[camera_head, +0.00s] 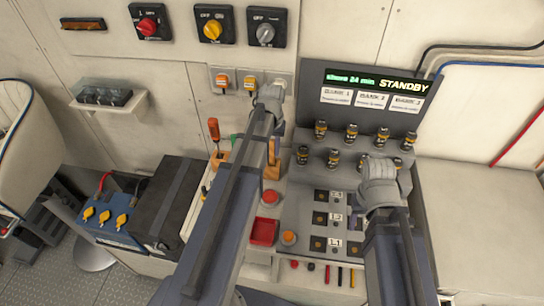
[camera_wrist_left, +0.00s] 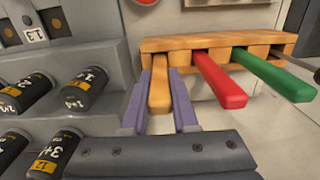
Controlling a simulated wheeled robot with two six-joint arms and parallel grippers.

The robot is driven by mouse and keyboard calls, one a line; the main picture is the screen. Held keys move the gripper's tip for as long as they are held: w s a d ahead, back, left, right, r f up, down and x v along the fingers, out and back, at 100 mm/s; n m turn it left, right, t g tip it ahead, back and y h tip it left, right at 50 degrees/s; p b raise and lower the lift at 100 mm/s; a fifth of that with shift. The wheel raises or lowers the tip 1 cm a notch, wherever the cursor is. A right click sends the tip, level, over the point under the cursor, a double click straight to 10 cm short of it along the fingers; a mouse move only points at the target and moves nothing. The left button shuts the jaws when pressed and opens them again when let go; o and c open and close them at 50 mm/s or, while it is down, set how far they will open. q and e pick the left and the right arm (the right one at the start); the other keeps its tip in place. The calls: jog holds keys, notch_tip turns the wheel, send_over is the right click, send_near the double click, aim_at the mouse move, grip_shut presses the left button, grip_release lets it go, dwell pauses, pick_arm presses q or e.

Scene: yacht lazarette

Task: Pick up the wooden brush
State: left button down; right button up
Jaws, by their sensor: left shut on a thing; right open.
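The wooden brush (camera_wrist_left: 159,92) shows in the left wrist view as a tan handle standing in a slot of a wooden rack (camera_wrist_left: 215,40). My left gripper (camera_wrist_left: 161,88) is shut on this handle, with one purple finger on each side. The handle's far end is still at the rack, and its bristles are hidden. In the head view my left gripper (camera_head: 272,150) is mostly hidden by my own arm, close to the tan wood. My right gripper (camera_head: 382,190) is open over the right part of the grey console, apart from the rack; its fingers are mostly hidden.
A red handle (camera_wrist_left: 220,82) and a green handle (camera_wrist_left: 272,76) stand beside the brush in the rack. The stepped grey console (camera_head: 300,215) with several black cylinders is close by. A black battery box (camera_head: 165,205) and a red tray (camera_head: 263,231) are nearby.

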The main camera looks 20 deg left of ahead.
pick_arm(q)
jog(key=shift+r, duration=0.1)
pick_arm(e)
jog(key=shift+r, duration=0.1)
pick_arm(q)
notch_tip(320, 180, up, 10)
jog(key=p, duration=1)
pick_arm(e)
notch_tip(320, 180, up, 10)
dwell(0.9)
